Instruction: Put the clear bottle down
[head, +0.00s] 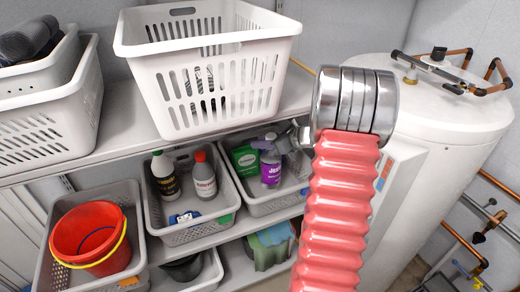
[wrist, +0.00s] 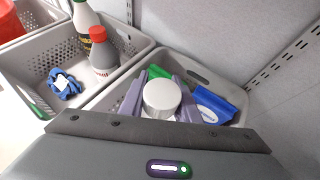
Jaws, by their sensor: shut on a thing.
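My gripper (wrist: 161,100) has its two lavender fingers shut on the clear bottle, one on each side of its round whitish top (wrist: 161,97). In the head view the clear bottle (head: 271,170) shows a purple label and stands about upright, within the outline of the right grey basket (head: 262,207) on the middle shelf. My gripper (head: 265,146) reaches it from the upper right, partly hidden by my wrist. The bottle's base is hidden, so I cannot tell whether it touches the basket floor.
A green item (head: 245,158) and a blue item (wrist: 213,106) are close beside the bottle. The basket to the left holds a dark bottle (head: 165,178) and a red-capped bottle (head: 204,178). A large white basket (head: 208,85) stands on the shelf above. A white tank (head: 430,135) is at right.

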